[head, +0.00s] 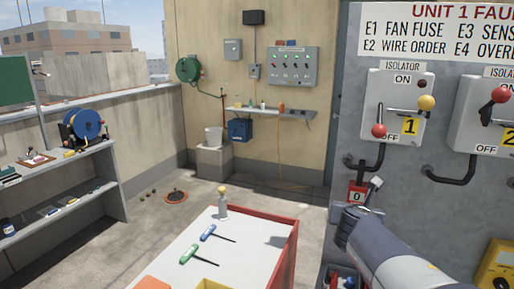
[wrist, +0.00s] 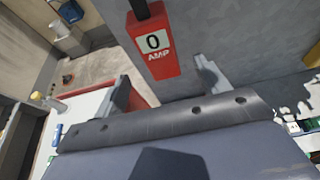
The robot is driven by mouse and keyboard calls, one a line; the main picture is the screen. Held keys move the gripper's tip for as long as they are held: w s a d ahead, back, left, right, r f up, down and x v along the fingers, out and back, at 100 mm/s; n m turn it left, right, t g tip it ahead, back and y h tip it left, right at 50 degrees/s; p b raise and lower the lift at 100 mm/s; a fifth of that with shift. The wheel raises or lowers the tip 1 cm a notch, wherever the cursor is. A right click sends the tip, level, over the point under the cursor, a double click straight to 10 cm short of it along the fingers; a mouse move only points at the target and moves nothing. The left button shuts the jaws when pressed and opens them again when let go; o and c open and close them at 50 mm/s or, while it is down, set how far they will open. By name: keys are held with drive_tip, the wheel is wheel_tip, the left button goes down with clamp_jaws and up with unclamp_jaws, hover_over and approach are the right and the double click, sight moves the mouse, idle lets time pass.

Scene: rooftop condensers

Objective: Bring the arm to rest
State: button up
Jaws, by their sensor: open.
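My gripper (head: 362,207) is at the lower right in the head view, in front of the grey cabinet (head: 440,215). In the wrist view my gripper (wrist: 164,80) has its two fingers spread apart with nothing held between them. A red meter marked 0 AMP (wrist: 160,64) hangs from a dark bar just beyond the fingers. The meter also shows in the head view (head: 357,194), next to my gripper. I cannot tell whether a finger touches it.
Isolator 1 (head: 392,105) and isolator 2 (head: 489,115) project from the cabinet with levers and conduits. A red-edged cart top (head: 262,235) carries screwdrivers (head: 205,243) and a bottle (head: 222,205). Shelves (head: 80,163) stand at left. Floor (head: 150,225) between is mostly clear.

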sight(356, 202)
drive_tip(key=b+x, duration=0.1)
drive_tip(key=x, duration=0.7)
drive_tip(key=shift+w+f, duration=0.1)
drive_tip(key=shift+f, duration=0.1)
drive_tip(key=shift+w+d+r, duration=0.1)
drive_tip(key=shift+w+r, duration=0.1)
drive_tip(key=shift+r, duration=0.05)
drive_tip(key=shift+s+r+p, duration=0.1)
drive_tip(key=shift+r+p, duration=0.35)
drive_tip(key=shift+p, duration=0.15)
drive_tip(key=shift+f, duration=0.2)
